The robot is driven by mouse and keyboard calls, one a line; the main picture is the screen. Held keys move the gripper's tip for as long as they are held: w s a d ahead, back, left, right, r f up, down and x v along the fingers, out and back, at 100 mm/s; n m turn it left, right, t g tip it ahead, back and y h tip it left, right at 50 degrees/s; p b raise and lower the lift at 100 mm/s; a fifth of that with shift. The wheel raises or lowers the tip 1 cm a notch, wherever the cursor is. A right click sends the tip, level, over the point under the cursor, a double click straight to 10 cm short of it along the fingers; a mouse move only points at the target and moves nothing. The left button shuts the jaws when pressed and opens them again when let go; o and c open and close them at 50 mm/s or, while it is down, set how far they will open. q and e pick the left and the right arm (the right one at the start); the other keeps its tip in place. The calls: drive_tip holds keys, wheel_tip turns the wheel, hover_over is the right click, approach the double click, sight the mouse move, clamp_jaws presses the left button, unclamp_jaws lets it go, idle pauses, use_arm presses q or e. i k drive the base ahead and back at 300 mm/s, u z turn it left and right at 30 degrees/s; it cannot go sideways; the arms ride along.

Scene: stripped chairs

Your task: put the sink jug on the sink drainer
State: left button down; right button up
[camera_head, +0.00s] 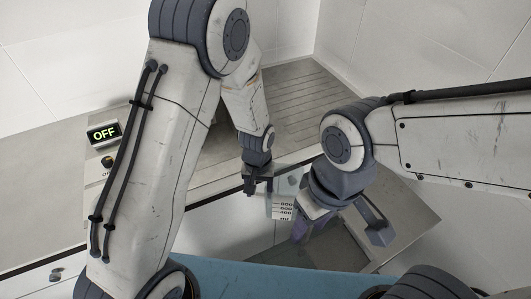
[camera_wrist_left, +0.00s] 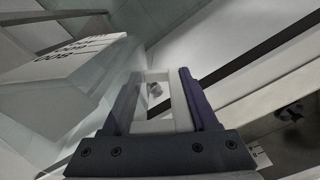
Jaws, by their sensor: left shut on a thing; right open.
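The sink jug (camera_head: 283,207) is a clear measuring jug with a white scale. My left gripper (camera_head: 258,186) is at its left side, shut on it. In the left wrist view, the jug's marked wall (camera_wrist_left: 70,62) is at the left, and a pale piece, apparently its handle (camera_wrist_left: 158,98), is between the fingers of my left gripper (camera_wrist_left: 155,92). The sink drainer (camera_head: 305,85) is the grooved metal surface at the back, beyond the jug and partly hidden by my left arm. My right gripper (camera_head: 338,238) is open, just right of the jug; the arms hide part of the jug.
A control with an OFF display (camera_head: 104,133) stands on the counter at the left. A blue surface (camera_head: 270,277) lies along the front, and a grey metal surface (camera_head: 405,205) is below my right arm. White walls (camera_head: 420,45) close off the back. The drainer's visible part is clear.

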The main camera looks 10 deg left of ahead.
sight(314, 108)
drive_tip(key=z, duration=2.45)
drive_tip(key=k, duration=1)
drive_tip(key=u, duration=1.2)
drive_tip(key=i, duration=1)
drive_tip(key=z, duration=0.05)
